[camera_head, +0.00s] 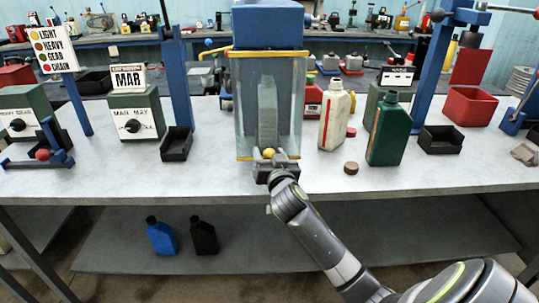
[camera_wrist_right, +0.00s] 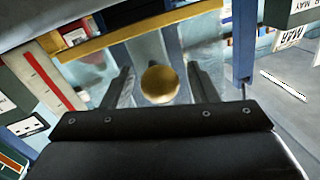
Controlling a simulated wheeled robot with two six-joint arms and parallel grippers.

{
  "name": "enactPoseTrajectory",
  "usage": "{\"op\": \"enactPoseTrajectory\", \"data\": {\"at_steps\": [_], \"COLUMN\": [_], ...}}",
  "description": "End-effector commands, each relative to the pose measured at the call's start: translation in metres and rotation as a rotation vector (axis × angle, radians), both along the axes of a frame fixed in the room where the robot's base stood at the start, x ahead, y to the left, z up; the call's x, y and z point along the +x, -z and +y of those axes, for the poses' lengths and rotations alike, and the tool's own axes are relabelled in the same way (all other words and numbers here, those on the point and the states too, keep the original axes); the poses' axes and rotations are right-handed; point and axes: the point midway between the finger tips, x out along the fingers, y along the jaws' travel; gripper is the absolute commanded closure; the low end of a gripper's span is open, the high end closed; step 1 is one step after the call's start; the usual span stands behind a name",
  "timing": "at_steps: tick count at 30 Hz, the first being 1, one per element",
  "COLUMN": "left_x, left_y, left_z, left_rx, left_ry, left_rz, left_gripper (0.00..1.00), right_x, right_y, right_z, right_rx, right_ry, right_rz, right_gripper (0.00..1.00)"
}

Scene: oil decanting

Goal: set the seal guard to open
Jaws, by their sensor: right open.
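The seal guard (camera_head: 247,120) is a clear panel with yellow bars at its top and bottom, on the front of a blue machine (camera_head: 270,25). It is down, covering the bay. A grey bottle (camera_head: 267,105) shows through it. A yellow ball knob (camera_head: 269,153) sits at the guard's lower edge. My right gripper (camera_head: 276,163) is at this knob. In the right wrist view, the knob (camera_wrist_right: 160,84) lies between the two spread fingers, with gaps visible on both sides. My left gripper is not in view.
A cream bottle (camera_head: 334,115) and a green bottle (camera_head: 389,130) stand right of the machine, with a brown cap (camera_head: 351,167) near them. A black tray (camera_head: 176,143) and a MAR dial box (camera_head: 136,115) are on the left. The table front (camera_head: 150,178) is clear.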

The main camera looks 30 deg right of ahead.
Motion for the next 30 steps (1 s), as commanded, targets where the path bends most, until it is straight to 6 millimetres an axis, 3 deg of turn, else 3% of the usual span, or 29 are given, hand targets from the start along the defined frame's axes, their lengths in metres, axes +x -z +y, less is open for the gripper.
{"op": "enactPoseTrajectory", "data": {"at_steps": [5,17,25,30], "left_x": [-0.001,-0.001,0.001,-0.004], "left_y": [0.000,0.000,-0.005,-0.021], "left_z": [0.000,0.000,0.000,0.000], "left_rx": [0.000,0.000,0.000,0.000], "left_ry": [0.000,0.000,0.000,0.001], "left_rz": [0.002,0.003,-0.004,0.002], "left_gripper": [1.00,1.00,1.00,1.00], "right_x": [0.000,0.000,0.000,0.000], "right_y": [0.000,0.000,-0.006,-0.029], "right_z": [0.000,0.000,0.000,0.000], "right_rx": [0.000,0.000,0.000,-0.001], "right_ry": [0.000,0.000,0.000,0.000], "right_rz": [0.000,0.000,0.000,-0.003], "right_gripper": [0.46,0.99,1.00,1.00]}}
